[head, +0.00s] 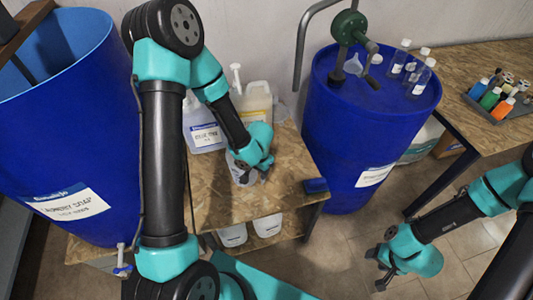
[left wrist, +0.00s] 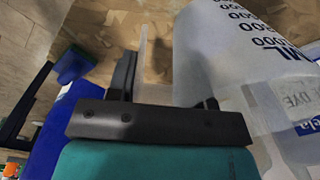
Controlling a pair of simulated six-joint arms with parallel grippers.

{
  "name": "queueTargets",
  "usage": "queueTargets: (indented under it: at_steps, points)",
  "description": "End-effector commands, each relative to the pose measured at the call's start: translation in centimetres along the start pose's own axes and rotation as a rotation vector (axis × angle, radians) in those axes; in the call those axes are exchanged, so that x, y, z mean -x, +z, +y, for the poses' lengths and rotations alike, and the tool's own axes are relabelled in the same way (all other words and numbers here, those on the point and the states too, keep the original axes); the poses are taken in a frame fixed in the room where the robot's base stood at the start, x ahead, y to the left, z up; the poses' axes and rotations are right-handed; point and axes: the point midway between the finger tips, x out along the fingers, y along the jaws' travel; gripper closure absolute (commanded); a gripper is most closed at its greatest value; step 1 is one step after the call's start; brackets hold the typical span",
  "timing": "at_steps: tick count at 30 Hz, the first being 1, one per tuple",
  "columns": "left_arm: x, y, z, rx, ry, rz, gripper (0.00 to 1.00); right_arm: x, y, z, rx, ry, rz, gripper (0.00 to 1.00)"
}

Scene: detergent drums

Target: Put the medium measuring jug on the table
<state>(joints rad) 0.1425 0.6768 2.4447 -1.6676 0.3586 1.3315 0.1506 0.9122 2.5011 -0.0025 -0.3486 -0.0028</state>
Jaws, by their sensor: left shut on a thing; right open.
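The measuring jug (head: 240,176) is whitish and translucent, low over or on the chipboard table (head: 215,210); I cannot tell whether its base touches. My left gripper (head: 262,168) comes down over it and is shut on it, hiding part of it. In the left wrist view the jug (left wrist: 225,60), with black ML marks, fills the upper right beside the fingers (left wrist: 165,95). Its size against other jugs cannot be judged. My right gripper (head: 382,272) is open and empty, over the tiled floor at the lower right.
White jerrycans (head: 256,104) stand at the table's back, and others on the shelf below. A blue block (head: 316,186) is at the table's right edge. Blue drums flank the table: one left (head: 70,150), one right (head: 350,130) with a green pump (head: 349,27) and bottles on top.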

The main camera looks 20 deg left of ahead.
Motion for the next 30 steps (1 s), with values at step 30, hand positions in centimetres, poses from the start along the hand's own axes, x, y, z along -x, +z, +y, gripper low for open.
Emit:
queueTargets:
  at_steps: [30]
  points:
    - [-0.6, -4.6, -4.3, 0.042, -0.002, 0.002, 0.85, 0.0, 0.0, 0.0, 0.000, 0.000, 0.000, 0.50]
